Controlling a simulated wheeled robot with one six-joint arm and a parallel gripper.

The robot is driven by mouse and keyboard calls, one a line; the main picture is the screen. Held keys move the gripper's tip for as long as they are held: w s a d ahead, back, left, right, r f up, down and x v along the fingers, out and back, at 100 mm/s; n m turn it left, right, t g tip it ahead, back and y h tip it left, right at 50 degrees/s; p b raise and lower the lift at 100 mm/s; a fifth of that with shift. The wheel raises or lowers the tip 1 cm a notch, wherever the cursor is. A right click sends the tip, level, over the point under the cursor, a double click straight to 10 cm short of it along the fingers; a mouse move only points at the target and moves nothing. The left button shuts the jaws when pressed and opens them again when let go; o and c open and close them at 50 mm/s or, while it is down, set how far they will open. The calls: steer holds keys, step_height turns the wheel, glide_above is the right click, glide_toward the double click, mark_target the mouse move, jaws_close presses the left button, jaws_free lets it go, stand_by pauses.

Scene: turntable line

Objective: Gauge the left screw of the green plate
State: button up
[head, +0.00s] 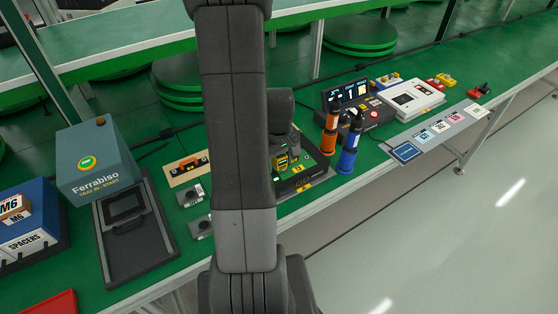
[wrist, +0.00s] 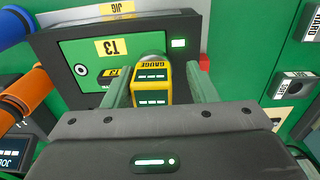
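The green plate (wrist: 85,52) with a T3 label lies in a dark jig (wrist: 60,98) in the wrist view, where lettering appears upside down. My gripper (wrist: 160,88) appears shut on a yellow-and-black gauge (wrist: 152,74), its two pale green fingers on either side of it. One ringed screw (wrist: 82,70) shows at the plate's left in the wrist view. A green light (wrist: 179,43) glows on the jig.
Orange (head: 330,130) and blue (head: 350,148) drivers stand right of the jig. A white box (head: 413,100) and a strip of coloured cards (head: 440,126) lie farther right. A Ferrabiso box (head: 95,160) and a dark tray (head: 130,235) are left. My arm hides the middle.

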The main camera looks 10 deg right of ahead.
steer(key=shift+s+f, duration=0.45)
steer(key=shift+f, duration=0.3)
steer(key=shift+w+r, duration=0.1)
steer(key=shift+r, duration=0.1)
steer(key=r, duration=0.3)
steer(key=shift+w+d+r, duration=0.3)
steer(key=shift+w+d, duration=0.1)
step_height(320, 180, up, 11)
steer(key=shift+s+a, duration=0.25)
steer(key=shift+a, duration=0.2)
steer(key=f, duration=1.3)
steer(key=shift+w+d+f, duration=0.15)
steer(key=shift+w+d, duration=0.15)
steer(key=shift+d, duration=0.05)
